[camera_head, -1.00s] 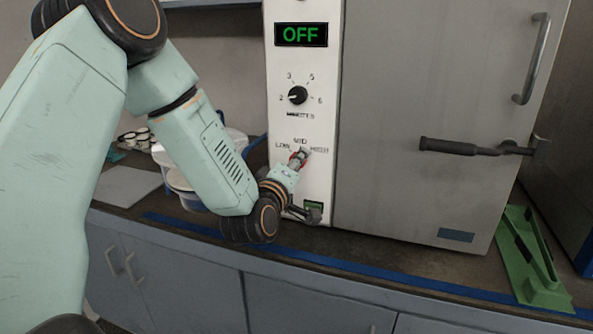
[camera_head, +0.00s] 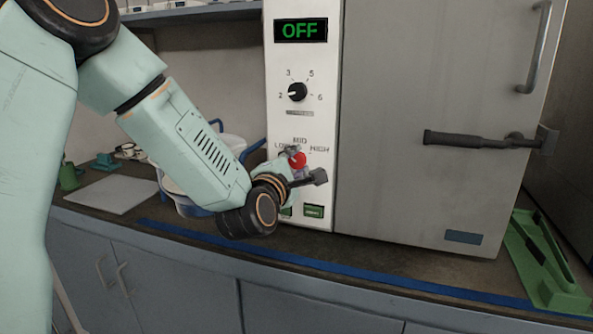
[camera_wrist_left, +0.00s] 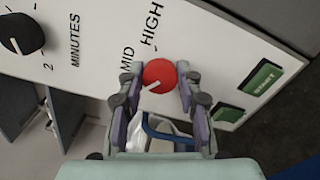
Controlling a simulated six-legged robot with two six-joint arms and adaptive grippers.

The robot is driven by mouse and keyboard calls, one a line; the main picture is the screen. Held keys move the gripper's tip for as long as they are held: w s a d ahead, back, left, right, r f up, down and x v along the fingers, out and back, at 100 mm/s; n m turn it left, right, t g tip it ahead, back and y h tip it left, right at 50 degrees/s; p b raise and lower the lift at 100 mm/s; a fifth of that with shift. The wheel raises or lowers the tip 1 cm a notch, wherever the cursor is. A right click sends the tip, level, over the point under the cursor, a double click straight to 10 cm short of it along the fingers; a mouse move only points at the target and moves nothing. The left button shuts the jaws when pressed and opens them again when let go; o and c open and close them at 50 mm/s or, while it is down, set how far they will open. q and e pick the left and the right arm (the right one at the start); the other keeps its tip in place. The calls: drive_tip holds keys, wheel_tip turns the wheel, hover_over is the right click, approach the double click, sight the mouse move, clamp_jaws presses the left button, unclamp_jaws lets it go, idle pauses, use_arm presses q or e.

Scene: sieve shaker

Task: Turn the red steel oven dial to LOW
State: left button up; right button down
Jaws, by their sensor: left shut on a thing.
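The red round dial (camera_head: 298,160) sits low on the oven's white panel (camera_head: 302,120), under the MID mark. It also shows in the left wrist view (camera_wrist_left: 159,74), where its white pointer line aims down-left, away from HIGH and past the MID side. The LOW label (camera_head: 282,146) is partly covered in the head view and hidden in the wrist view. My left gripper (camera_wrist_left: 158,72) is shut on the dial, one finger on each side of it. In the head view its wrist comes from below left. My right gripper is not in view.
A black MINUTES knob (camera_head: 297,92) sits above the dial, under a display (camera_head: 301,30) reading OFF. Green buttons (camera_head: 313,211) are below it. The oven door handle bar (camera_head: 470,140) sticks out at right.

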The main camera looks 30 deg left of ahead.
use_arm(q)
drive_tip(key=shift+n+b, duration=0.35)
drive_tip(key=shift+n, duration=0.65)
drive_tip(key=o, duration=1.2)
drive_tip(key=shift+c, duration=0.2)
drive_tip(key=shift+s, duration=0.1)
drive_tip(key=v, duration=0.7)
drive_tip(key=shift+s, duration=0.15)
